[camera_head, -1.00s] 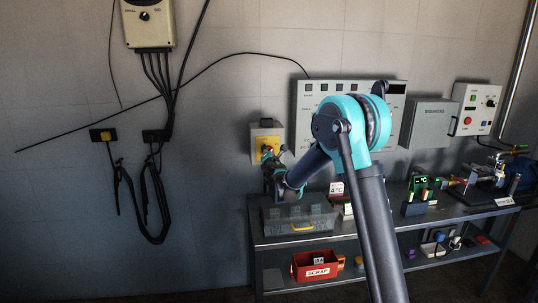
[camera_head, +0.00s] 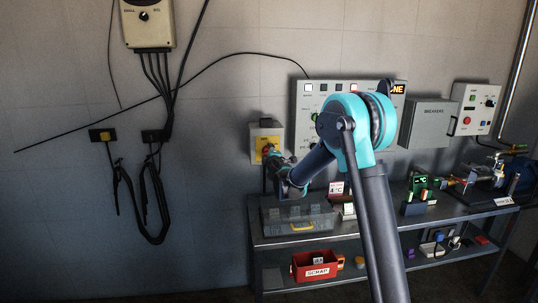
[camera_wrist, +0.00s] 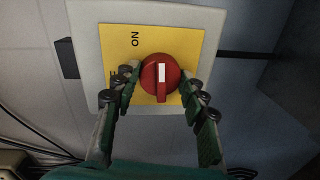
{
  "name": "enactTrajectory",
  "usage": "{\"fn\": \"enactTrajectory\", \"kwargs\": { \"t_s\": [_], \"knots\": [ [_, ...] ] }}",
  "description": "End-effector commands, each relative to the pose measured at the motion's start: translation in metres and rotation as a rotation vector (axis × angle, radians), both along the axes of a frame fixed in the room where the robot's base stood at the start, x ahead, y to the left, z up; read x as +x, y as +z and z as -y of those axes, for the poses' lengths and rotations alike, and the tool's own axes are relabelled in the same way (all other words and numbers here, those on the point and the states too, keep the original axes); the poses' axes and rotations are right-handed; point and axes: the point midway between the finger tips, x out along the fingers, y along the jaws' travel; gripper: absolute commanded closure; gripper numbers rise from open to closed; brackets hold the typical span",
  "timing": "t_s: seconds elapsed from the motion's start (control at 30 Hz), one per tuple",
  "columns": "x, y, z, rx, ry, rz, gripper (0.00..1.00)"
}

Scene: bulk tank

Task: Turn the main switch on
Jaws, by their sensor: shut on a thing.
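The main switch is a grey box with a yellow plate (camera_wrist: 190,45) on the wall, with a red rotary knob (camera_wrist: 160,78) at its middle. In the head view the yellow plate (camera_head: 259,143) is partly covered by my gripper (camera_head: 271,152). In the wrist view my gripper (camera_wrist: 161,76) has its fingers on both sides of the red knob, shut on it. The knob's raised bar and white mark stand upright in that picture. The word ON shows sideways on the plate at the knob's upper left; a second label is mostly hidden by the left finger.
A wall panel (camera_head: 300,112) right of the switch has a lit white lamp and an orange display (camera_head: 398,88). A breaker box (camera_head: 427,124) and a control box (camera_head: 476,108) hang further right. Below stands a workbench (camera_head: 300,238) with a clear bin (camera_head: 300,220) and a red scrap bin (camera_head: 304,268).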

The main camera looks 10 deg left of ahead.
Motion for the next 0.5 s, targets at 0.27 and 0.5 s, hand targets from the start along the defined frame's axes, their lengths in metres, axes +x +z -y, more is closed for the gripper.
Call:
{"fn": "enactTrajectory", "kwargs": {
  "t_s": [0.27,0.5],
  "knots": [
    [0.0003,-0.0002,0.0007,0.080,-0.001,-0.024,0.87],
    [0.0003,-0.0003,0.0008,0.096,-0.002,-0.028,0.87]
  ]
}}
